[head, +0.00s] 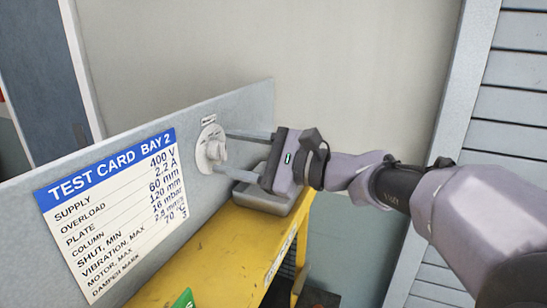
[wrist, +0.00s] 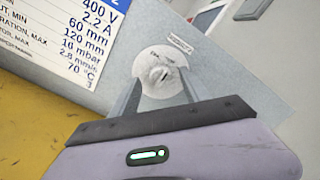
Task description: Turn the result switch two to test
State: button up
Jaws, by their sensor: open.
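The result switch (head: 212,149) is a round pale dial with a raised knob, mounted on the grey upright panel to the right of the test card. It also shows in the wrist view (wrist: 162,74), with a small label above it that is too blurred to read. My gripper (head: 222,151) is open, with one finger above and one below the knob in the head view. In the wrist view, the fingers (wrist: 158,92) reach up on both sides of the dial. I cannot tell whether they touch the knob. The knob's exact setting is too small to read.
The grey panel (head: 255,100) carries a white test card (head: 118,215) headed "TEST CARD BAY 2". A grey tray (head: 262,203) sits on the yellow bench (head: 215,250) beneath my gripper. A slatted grey surface (head: 510,110) stands at the right.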

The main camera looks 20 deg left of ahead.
jog(key=s+d, duration=0.1)
jog(key=d, duration=1.5)
jog(key=shift+s+b, duration=0.2)
jog(key=shift+b, duration=0.15)
